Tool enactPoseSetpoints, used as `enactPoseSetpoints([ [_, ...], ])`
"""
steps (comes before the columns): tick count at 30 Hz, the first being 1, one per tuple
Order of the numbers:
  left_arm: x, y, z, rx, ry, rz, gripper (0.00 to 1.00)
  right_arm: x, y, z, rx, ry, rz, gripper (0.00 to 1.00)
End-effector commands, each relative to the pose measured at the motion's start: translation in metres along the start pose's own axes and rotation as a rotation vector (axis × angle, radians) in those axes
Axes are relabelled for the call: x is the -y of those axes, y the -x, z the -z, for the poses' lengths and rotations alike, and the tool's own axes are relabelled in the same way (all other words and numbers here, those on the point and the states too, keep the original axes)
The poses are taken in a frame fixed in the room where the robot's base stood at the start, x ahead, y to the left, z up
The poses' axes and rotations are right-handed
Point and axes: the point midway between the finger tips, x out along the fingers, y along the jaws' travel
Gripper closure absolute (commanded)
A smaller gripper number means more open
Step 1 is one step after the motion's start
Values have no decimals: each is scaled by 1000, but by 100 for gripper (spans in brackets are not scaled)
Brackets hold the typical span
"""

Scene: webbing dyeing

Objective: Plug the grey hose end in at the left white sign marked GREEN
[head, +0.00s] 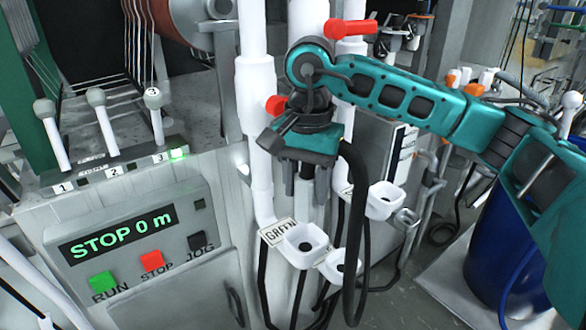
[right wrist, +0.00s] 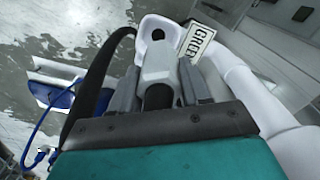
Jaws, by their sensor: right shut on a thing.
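My right gripper (head: 305,178) points down and is shut on the grey hose end (right wrist: 157,62), which shows between its fingers in the right wrist view. A black hose (head: 355,190) loops down from beside the gripper. The white sign marked GREEN (head: 277,232) is on the left of a white socket cup (head: 304,258). In the head view the gripper is above this cup, with a gap between. In the right wrist view the sign (right wrist: 197,42) and white cup (right wrist: 150,24) lie just beyond the hose end. The left gripper is out of view.
A second white cup (head: 338,272) stands close at the right of the first, and another (head: 384,207) farther back. White vertical pipes (head: 256,100) with red valve handles (head: 350,28) stand close to my arm. A control panel (head: 130,240) reading STOP 0 m is at left; a blue drum (head: 500,250) at right.

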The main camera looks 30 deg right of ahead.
Motion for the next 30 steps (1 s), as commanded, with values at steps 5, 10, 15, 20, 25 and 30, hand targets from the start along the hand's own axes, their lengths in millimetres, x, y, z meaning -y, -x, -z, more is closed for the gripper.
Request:
enactPoseSetpoints([
  [5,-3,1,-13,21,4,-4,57,0,-4,0,0,-6,1,92],
  [10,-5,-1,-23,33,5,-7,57,0,-14,0,0,-5,1,92],
  [15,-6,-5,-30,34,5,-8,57,0,-26,0,-1,-4,0,92],
  [20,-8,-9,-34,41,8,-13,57,0,-37,0,0,-3,1,92],
  [25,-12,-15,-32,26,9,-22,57,0,-50,0,0,-3,1,92],
  [30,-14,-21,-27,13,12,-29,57,0,-61,0,0,-2,1,92],
])
